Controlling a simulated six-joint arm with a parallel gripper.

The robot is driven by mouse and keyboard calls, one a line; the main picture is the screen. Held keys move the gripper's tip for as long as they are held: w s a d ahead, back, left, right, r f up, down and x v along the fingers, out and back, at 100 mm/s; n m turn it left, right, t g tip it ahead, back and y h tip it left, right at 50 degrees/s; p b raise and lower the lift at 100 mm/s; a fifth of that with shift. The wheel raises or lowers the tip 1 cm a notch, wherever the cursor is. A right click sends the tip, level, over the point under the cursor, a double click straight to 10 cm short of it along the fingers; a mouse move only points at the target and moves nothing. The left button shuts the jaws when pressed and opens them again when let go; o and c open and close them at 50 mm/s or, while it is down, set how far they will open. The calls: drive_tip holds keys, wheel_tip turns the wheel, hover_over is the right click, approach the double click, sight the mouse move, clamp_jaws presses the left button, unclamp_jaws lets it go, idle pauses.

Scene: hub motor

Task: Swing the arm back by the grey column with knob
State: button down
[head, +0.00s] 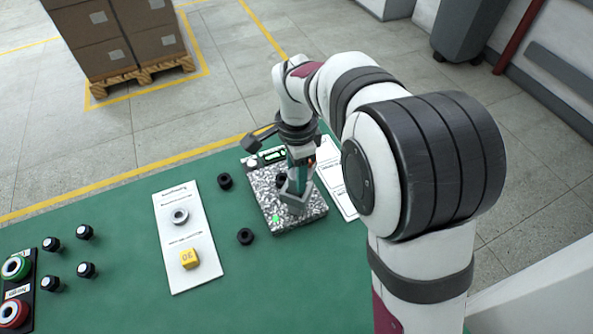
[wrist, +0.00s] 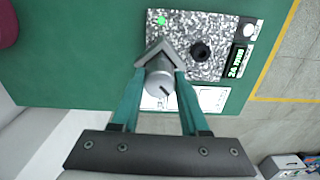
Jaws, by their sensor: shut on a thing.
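The grey column with knob (wrist: 160,84) stands on the speckled plate of a test device (head: 268,200). In the wrist view its round top with a dark slot shows between my fingers. My gripper (wrist: 161,68) has teal fingers with grey angled tips, and it is shut on the column. In the head view my gripper (head: 297,188) is low over the right part of the plate, and the column is largely hidden behind the fingers. A dark round part (wrist: 201,51) sits on the plate beside the column. A green light (wrist: 161,21) is lit on the plate.
A lit display (wrist: 237,62) is at the device's edge. Black rings (head: 225,181) (head: 245,236) lie left of it. A white sheet (head: 181,250) carries a grey ring (head: 180,216) and a yellow OK block (head: 189,258). Several black knobs and a button panel (head: 14,291) are far left.

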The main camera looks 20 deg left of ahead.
drive_tip(key=m, duration=0.4)
drive_tip(key=shift+m, duration=0.3)
drive_tip(key=m, duration=0.5)
drive_tip(key=shift+m, duration=0.3)
drive_tip(key=m, duration=0.5)
drive_tip(key=shift+m, duration=2.7)
drive_tip(key=shift+c, duration=2)
unclamp_jaws()
